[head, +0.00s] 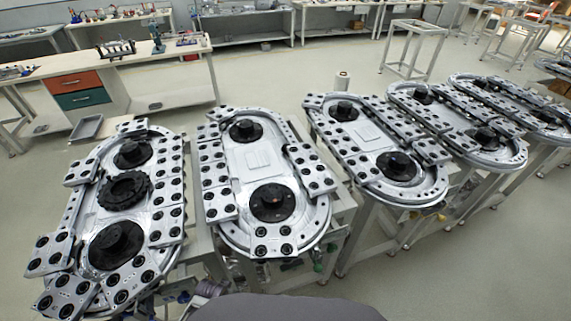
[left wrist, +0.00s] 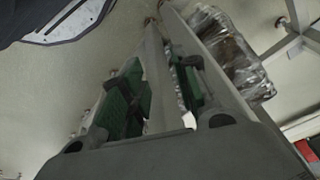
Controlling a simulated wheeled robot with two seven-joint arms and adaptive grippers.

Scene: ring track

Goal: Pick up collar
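The task's collar is most likely the black toothed ring (head: 125,190), though I cannot be sure. It lies flat on the leftmost ring track (head: 74,208), between two round black hubs. No gripper is near it in the head view. My left gripper (left wrist: 158,92) shows in the left wrist view, its two green-and-black fingers apart with nothing held between them. Behind the fingers are pale metal beams and the floor. My right gripper is in neither view.
Several more ring tracks stand in a row to the right, the nearest being the second track (head: 321,222). Clamp-like plates with black rollers sit along their rims. A workbench (head: 150,68) with drawers stands at the back left. Open floor (head: 270,75) lies behind the tracks.

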